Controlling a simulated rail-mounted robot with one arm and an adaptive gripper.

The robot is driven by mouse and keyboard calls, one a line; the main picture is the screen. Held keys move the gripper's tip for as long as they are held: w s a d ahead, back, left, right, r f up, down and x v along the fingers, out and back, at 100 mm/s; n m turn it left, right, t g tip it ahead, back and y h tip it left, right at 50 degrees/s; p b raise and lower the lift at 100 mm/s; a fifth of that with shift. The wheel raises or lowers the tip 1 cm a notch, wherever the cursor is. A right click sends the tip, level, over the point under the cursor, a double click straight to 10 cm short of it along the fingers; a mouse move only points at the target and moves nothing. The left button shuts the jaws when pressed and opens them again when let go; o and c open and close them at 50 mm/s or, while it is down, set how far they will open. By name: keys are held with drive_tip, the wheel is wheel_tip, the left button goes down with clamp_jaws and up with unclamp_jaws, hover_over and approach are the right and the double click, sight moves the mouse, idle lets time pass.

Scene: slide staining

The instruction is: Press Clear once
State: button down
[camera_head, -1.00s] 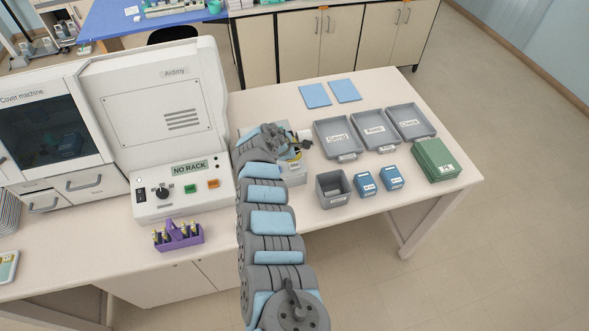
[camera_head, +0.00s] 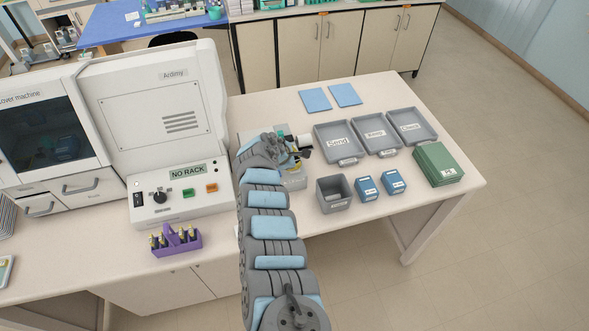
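The white Ardmy machine (camera_head: 155,115) stands on the left of the bench. Its front panel has a display (camera_head: 188,171) reading "NO RACK", a black knob (camera_head: 160,196), a green button (camera_head: 188,193) and an orange button (camera_head: 212,188). The button lettering is too small to read, so I cannot tell which is Clear. My gripper (camera_head: 298,150) is right of this panel, above a small grey device (camera_head: 292,180) that my arm partly covers. The gripper is small and partly hidden by my wrist; its fingers' opening is unclear.
A purple rack (camera_head: 176,242) with several yellow-topped bottles stands before the panel. Right of my arm are a grey bin (camera_head: 334,203), blue boxes (camera_head: 367,189), a green box stack (camera_head: 438,165) and grey trays (camera_head: 338,143). Bench surface between the panel and my arm looks narrow.

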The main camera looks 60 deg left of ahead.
drive_tip(key=shift+f, duration=0.15)
idle(0.7)
drive_tip(key=shift+f+b, duration=0.35)
drive_tip(key=shift+f+b, duration=0.3)
drive_tip(key=shift+b, duration=0.05)
idle(0.5)
drive_tip(key=shift+r, duration=0.15)
idle(0.3)
drive_tip(key=shift+r+p, duration=0.5)
drive_tip(key=shift+r, duration=0.2)
drive_tip(key=shift+r+p, duration=1.45)
drive_tip(key=shift+r, duration=1.05)
drive_tip(key=shift+f, duration=0.1)
